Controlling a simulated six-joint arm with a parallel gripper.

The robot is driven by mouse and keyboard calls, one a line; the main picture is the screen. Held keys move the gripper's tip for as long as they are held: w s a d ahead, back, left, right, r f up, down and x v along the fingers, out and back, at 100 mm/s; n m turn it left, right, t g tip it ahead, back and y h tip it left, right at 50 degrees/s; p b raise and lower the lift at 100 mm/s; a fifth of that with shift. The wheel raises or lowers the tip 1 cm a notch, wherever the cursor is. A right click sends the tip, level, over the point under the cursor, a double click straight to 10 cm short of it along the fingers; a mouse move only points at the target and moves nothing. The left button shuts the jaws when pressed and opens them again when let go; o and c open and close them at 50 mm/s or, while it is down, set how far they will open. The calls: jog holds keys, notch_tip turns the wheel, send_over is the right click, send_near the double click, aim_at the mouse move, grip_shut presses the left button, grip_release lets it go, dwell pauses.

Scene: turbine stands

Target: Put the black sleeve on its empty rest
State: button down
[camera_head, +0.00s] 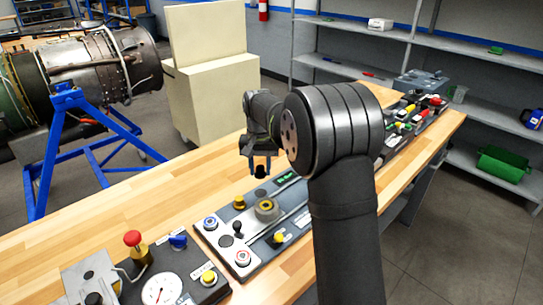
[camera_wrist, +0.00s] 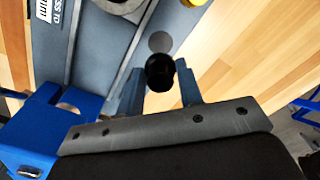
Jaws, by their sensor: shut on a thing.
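My gripper (camera_head: 261,163) hangs over the near workbench, above the back edge of a grey panel (camera_head: 207,243). It is shut on the black sleeve (camera_head: 260,172), a short dark piece hanging below the fingers. In the wrist view the sleeve (camera_wrist: 160,72) sits between the two grey-blue fingertips (camera_wrist: 160,90). A flat grey disc (camera_wrist: 160,42) shows on the panel just beyond the sleeve; I cannot tell whether it is the empty rest. The sleeve appears apart from the panel, but the exact gap is unclear.
The panel carries a brass ring fitting (camera_head: 266,209), a black knob (camera_head: 238,228) and several buttons. A red-topped lever (camera_head: 133,240) and a white gauge (camera_head: 161,289) stand left of it. More panels line the bench at right. Bare wood (camera_head: 130,205) lies behind and left.

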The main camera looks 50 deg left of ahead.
send_over(261, 194)
jog(key=shift+w+a+f, duration=0.1)
jog(key=shift+a+f, duration=0.05)
jog(key=shift+f, duration=2.3)
jog(key=shift+f, duration=0.9)
jog(key=shift+f, duration=0.3)
jog(key=shift+f, duration=0.15)
jog(key=shift+d+f, duration=0.2)
jog(key=c, duration=0.9)
grip_release()
